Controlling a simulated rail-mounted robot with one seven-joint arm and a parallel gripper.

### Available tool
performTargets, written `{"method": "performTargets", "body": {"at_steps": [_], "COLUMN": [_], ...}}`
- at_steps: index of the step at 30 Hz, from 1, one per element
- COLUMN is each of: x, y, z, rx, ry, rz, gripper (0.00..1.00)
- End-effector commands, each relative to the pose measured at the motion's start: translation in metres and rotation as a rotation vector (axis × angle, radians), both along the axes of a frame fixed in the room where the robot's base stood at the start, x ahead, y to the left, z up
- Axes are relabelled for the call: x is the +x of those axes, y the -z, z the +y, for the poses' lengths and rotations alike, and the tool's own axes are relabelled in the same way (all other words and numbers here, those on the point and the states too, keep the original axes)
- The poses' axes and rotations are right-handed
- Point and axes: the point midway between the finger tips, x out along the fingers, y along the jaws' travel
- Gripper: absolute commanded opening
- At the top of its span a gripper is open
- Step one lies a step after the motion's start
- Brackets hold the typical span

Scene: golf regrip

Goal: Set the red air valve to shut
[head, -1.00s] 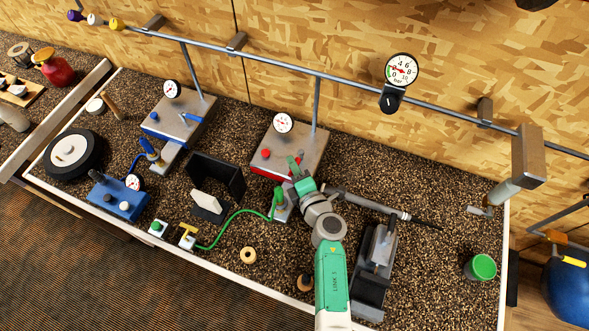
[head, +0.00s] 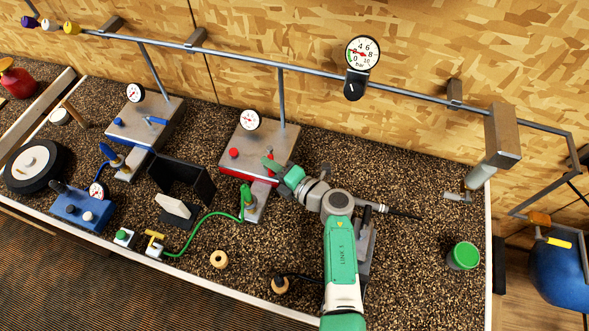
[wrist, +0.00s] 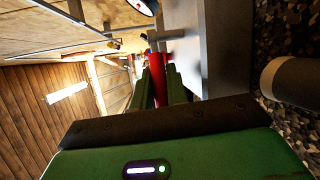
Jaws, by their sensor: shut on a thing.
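The red-marked metal air unit (head: 262,140) stands at the middle back, with a red knob (head: 234,153) on top and a dial gauge (head: 250,120) behind it. My gripper (head: 270,164) is at its right front edge. In the wrist view my two green fingers (wrist: 161,87) are shut on a red handle (wrist: 157,72), the red air valve, beside the grey metal side of the unit. In the head view my gripper largely hides this handle, so its exact angle cannot be told. The dial's needle is too small to read surely.
A blue-marked twin unit (head: 148,122) stands to the left. A green-capped fitting (head: 247,203) with a green hose is close in front of my gripper. A black open holder (head: 197,180) is left of it. A grey clamp stand is partly behind my arm. A green-lidded pot (head: 464,256) stands right.

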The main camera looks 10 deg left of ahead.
Motion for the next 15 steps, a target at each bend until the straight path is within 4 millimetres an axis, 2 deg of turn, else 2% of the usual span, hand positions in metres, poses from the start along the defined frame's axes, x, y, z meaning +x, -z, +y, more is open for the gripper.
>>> {"method": "performTargets", "body": {"at_steps": [7, 8, 9, 15], "x": [0.0005, 0.0005, 0.0005, 0.0005], "y": [-0.0001, -0.0001, -0.0001, -0.0002], "z": [-0.0018, -0.0018, -0.0018, -0.0018], "rx": [-0.001, -0.001, -0.001, -0.001], "ry": [0.004, 0.004, 0.004, 0.004], "rz": [0.002, 0.002, 0.002, 0.002], "gripper": [0.00, 0.17, 0.24, 0.24]}}
